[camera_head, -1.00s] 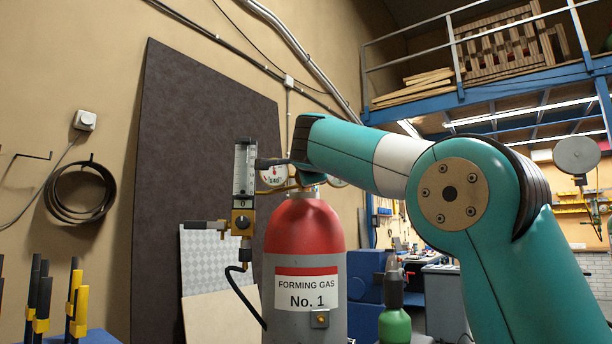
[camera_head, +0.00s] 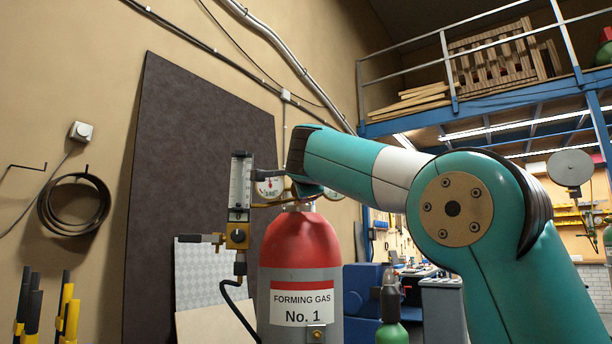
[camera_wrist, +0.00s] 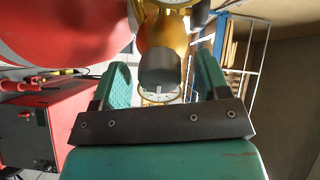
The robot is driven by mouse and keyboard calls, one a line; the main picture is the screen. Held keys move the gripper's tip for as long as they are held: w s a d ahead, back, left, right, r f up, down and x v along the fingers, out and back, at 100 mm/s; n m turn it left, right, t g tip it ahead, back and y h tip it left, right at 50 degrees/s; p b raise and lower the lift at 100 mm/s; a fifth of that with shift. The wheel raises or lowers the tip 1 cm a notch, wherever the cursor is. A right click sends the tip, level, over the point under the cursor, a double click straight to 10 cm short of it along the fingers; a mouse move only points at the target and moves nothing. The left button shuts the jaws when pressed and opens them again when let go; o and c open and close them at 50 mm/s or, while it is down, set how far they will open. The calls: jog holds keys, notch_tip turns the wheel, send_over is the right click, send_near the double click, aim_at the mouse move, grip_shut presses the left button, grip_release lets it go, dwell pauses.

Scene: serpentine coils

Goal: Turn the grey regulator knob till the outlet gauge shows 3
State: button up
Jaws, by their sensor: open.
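The grey regulator knob (camera_wrist: 158,69) is a dark cylinder on a brass body (camera_wrist: 166,28) in the wrist view. My gripper (camera_wrist: 162,64) is open, with one teal finger on each side of the knob; gaps show on both sides, wider on the right. A white gauge face (camera_wrist: 160,93) shows partly below the knob, its reading too small to tell. In the head view a white gauge (camera_head: 269,187) with a red mark stands left of my wrist; its reading is unclear. I cannot tell which gauge is the outlet one.
The red-topped gas cylinder (camera_head: 302,242) stands below the regulator. A flowmeter tube (camera_head: 240,182) with a brass valve (camera_head: 238,235) and black hose is to its left. A green bottle (camera_head: 392,333) stands at right. The red cylinder (camera_wrist: 60,30) is close on the left in the wrist view.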

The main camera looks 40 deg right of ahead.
jog(key=b+v, duration=0.2)
jog(key=v, duration=1.4)
jog(key=shift+s+b, duration=0.25)
jog(key=shift+b, duration=0.1)
jog(key=shift+a, duration=0.1)
jog(key=w+a+f+n+g+y+p, duration=0.1)
jog(key=a+f+n+g+y+p, duration=0.15)
jog(key=a+f+n+y, duration=0.45)
jog(key=w+a+f+n+g+y+p, duration=0.2)
jog(key=a+f+n+p, duration=0.25)
jog(key=f+n, duration=0.6)
jog(key=s+a+f+n+g+y+p, duration=0.1)
jog(key=s+a+f+n+g+y, duration=0.1)
jog(key=s+f+n+g, duration=0.3)
jog(key=s+a+f+n+g+y+p, duration=0.2)
jog(key=s+a+f+n+g, duration=0.2)
jog(key=s+f, duration=1)
jog(key=s+n+g, duration=0.1)
jog(key=s, duration=0.3)
jog(key=shift+s+f+n+g, duration=0.2)
jog(key=shift+s+n+g, duration=0.15)
jog(key=shift+s, duration=0.05)
jog(key=shift+w, duration=0.1)
